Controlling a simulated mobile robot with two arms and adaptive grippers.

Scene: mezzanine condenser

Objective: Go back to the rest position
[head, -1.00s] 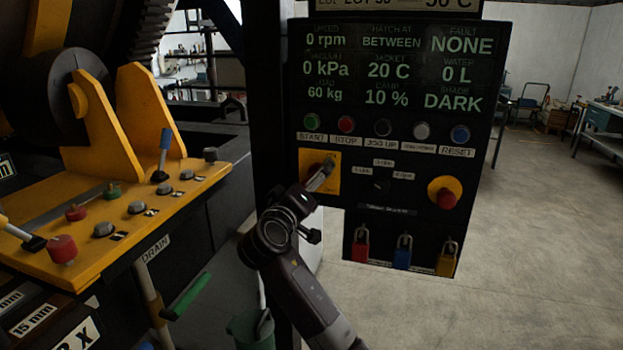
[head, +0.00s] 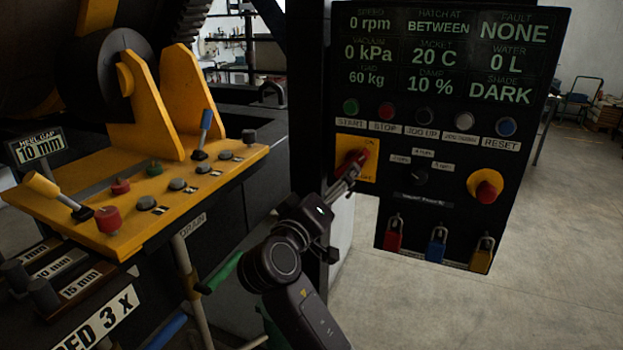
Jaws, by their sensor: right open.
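My right gripper (head: 349,177) is in front of the black control panel, at the lower part of a yellow plate (head: 342,147) with a red rotary handle (head: 359,161). Its jaws are open and the fingertips overlap the lower end of the handle in the picture. I cannot tell whether they touch it. The red handle stands tilted on its plate, and its lower end is partly hidden by the fingers. My right arm comes up from the bottom middle. My left gripper is not in view.
The control panel (head: 455,155) carries a row of buttons, a red emergency knob (head: 487,187) and red, blue and yellow padlocks (head: 437,243). A yellow console (head: 150,190) with levers and knobs stands at left. Open floor (head: 570,270) lies to the right.

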